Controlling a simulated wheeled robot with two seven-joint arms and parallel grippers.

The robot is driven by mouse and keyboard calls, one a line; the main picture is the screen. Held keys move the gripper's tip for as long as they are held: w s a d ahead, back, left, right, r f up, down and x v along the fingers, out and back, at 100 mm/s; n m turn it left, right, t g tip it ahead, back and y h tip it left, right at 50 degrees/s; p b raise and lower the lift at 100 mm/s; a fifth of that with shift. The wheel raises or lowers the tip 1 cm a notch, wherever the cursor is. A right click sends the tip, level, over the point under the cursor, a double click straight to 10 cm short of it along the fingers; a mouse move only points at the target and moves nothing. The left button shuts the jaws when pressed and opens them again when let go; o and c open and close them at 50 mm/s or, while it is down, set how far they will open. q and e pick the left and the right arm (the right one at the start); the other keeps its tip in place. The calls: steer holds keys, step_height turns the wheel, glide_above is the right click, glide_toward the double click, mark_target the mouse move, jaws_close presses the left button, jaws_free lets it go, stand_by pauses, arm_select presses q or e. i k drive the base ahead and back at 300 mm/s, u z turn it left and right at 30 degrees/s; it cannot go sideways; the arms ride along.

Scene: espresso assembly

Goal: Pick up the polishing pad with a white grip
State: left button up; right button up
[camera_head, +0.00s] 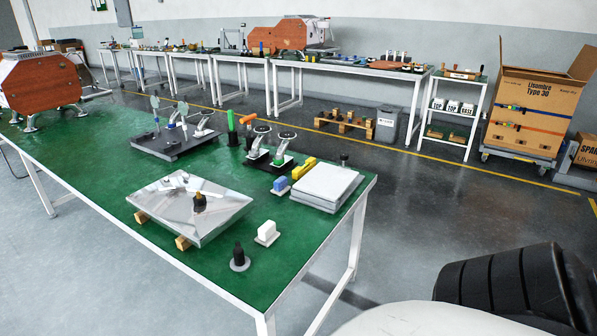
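A small pad with a white block-shaped grip (267,231) stands on the green table (105,182), near its right front edge. It is upright on a thin light base, and nothing touches it. A similar pad with a blue grip (280,186) stands farther back, beside the yellow piece. Neither of my grippers shows in the head view.
A metal panel (165,209) rests on wooden blocks left of the pad. A black knob on a grey disc (239,260) stands in front. A white flat stack (326,187) and a yellow piece (303,168) lie behind. Bare green surface surrounds the pad.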

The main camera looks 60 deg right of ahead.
mark_target(267, 234)
steer(key=z, duration=1.6)
